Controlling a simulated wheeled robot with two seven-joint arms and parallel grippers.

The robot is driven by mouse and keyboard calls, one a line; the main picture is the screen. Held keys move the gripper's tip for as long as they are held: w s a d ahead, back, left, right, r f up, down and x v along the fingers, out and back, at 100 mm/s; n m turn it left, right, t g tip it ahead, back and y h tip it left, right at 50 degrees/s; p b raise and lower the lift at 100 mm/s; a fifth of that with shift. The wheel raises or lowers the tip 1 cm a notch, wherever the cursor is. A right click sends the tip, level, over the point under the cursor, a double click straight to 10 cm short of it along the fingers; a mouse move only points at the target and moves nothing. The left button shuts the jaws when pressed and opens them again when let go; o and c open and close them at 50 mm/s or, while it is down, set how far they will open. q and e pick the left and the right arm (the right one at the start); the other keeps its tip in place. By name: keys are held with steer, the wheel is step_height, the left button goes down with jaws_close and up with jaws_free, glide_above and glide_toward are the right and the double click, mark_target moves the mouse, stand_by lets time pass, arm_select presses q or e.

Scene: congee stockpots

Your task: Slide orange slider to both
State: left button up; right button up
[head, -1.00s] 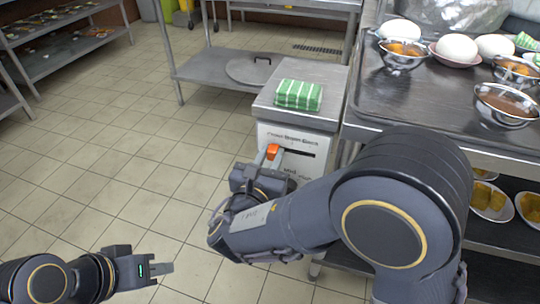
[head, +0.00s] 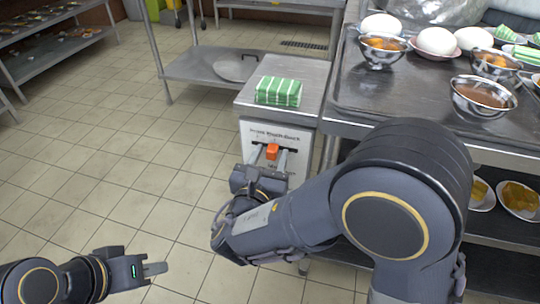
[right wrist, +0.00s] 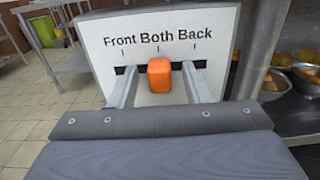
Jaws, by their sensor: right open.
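The orange slider (head: 272,151) sits in a dark horizontal slot on the white front panel (head: 255,140) of a small steel cabinet. In the right wrist view the slider (right wrist: 159,75) stands under the middle tick, below the printed word "Both", between "Front" and "Back". My right gripper (head: 269,160) is open at the panel, with one finger on each side of the slider; the right wrist view (right wrist: 161,88) shows a gap on both sides. My left gripper (head: 154,269) is low at the left, away from the cabinet; its finger gap does not show clearly.
A green-striped folded cloth (head: 278,91) lies on the cabinet top. A steel table (head: 400,105) with bowls and white rounded items stands to the right. A low shelf with a round lid (head: 236,68) is behind. The tiled floor at left is clear.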

steer(key=p+v, duration=0.1)
steer(key=v, duration=0.6)
steer(key=shift+s+p, duration=0.3)
steer(key=shift+p, duration=0.05)
steer(key=s+d+f+m+g+h, duration=0.1)
steer(key=s+d+f+m+g, duration=0.1)
steer(key=d+m+g, duration=0.6)
steer(key=s+d+f+m+g+h, duration=0.2)
steer(key=d+m+g, duration=0.15)
steer(key=d, duration=0.85)
steer(key=s+d+f+m+g+y, duration=0.1)
steer(key=s+m+g+y, duration=0.1)
steer(key=s+m+y, duration=0.5)
steer(key=s+d+f+m+g+y, duration=0.15)
steer(key=s+m, duration=0.25)
steer(key=m, duration=0.4)
step_height(320, 180, up, 36)
steer(key=a+m+t+y+p, duration=0.1)
steer(key=m+t+y+p, duration=0.2)
steer(key=p, duration=2.9)
steer(key=m+y, duration=0.1)
steer(key=m, duration=0.3)
steer(key=shift+s+a+r, duration=0.25)
steer(key=shift+s, duration=0.15)
